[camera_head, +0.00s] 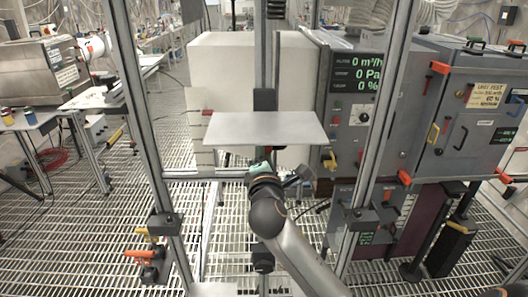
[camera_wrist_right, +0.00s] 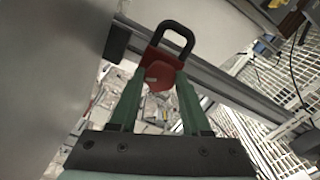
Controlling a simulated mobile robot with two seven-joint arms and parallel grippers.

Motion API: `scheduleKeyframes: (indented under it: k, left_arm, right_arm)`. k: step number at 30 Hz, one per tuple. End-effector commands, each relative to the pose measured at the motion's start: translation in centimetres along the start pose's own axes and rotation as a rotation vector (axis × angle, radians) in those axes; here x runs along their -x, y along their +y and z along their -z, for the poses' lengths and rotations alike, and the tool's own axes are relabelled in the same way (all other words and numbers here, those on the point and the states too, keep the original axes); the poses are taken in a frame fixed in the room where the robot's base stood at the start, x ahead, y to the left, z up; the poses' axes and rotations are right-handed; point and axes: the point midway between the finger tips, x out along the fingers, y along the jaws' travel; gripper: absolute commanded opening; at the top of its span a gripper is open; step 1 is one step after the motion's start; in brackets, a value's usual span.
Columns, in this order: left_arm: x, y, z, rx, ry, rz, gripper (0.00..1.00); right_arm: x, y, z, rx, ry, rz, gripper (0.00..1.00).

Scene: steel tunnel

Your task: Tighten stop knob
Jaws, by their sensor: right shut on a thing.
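In the right wrist view a red knob (camera_wrist_right: 160,75) sits between the two green fingers of my right gripper (camera_wrist_right: 159,84). The fingers are shut on its sides. A black loop handle (camera_wrist_right: 176,36) stands just beyond the red part, close to a grey metal rail (camera_wrist_right: 212,82). In the head view my right gripper (camera_head: 262,165) is just below the front edge of a flat grey plate (camera_head: 265,128). The knob cannot be made out there, and the fingertips are largely hidden by my own wrist. My left gripper is not in view.
Aluminium posts (camera_head: 150,130) frame the space on both sides. A grey cabinet (camera_head: 465,105) with red and yellow handles stands right, beside a panel with green readouts (camera_head: 362,75). White boxes (camera_head: 235,75) stand behind the plate.

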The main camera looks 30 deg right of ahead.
Motion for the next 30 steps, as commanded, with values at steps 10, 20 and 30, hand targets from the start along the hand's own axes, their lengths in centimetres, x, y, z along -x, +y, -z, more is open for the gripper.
scheduleKeyframes:
  k: [10, 20, 30]
  left_arm:
    - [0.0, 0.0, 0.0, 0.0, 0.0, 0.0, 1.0]
    - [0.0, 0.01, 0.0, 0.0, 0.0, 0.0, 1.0]
    - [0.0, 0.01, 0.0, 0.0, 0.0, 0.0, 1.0]
  right_arm:
    - [0.01, -0.04, 0.02, -0.254, 0.0, 0.003, 0.0]
    - [0.0, -0.01, -0.01, -0.372, 0.0, 0.002, 0.0]
    - [0.0, 0.0, -0.02, -0.389, 0.0, 0.001, 0.0]
